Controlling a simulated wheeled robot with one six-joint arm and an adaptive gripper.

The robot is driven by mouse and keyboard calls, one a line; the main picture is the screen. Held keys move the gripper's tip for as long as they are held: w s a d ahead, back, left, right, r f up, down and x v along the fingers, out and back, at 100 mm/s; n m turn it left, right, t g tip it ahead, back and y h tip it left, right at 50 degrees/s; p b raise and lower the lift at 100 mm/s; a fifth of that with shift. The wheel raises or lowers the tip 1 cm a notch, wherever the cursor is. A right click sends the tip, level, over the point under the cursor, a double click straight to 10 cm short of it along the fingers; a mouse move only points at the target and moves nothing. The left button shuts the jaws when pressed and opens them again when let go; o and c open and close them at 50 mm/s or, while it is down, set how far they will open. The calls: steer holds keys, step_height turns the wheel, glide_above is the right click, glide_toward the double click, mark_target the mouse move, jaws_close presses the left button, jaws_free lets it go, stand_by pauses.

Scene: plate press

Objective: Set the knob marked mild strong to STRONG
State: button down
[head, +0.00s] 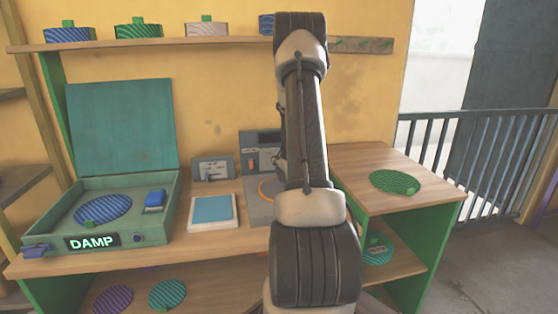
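I cannot read a mild strong label on anything in the head view. A small grey upright panel (212,169) stands at the back of the bench, with a small fitting on its face too small to make out. Right of it is a grey machine (258,138) with a dark slot, a small orange part and an orange ring on its base. My arm covers the machine's right side. The knob cannot be picked out with certainty. My gripper does not show; only my arm's links are in view, rising in front of the bench.
A green open-lidded case (120,200) with a DAMP display (91,242) holds a blue striped disc (103,209). A pale tray with a blue pad (212,209) lies beside it. A green disc (395,182) lies on the right bench top (430,190). A shelf (200,42) runs above.

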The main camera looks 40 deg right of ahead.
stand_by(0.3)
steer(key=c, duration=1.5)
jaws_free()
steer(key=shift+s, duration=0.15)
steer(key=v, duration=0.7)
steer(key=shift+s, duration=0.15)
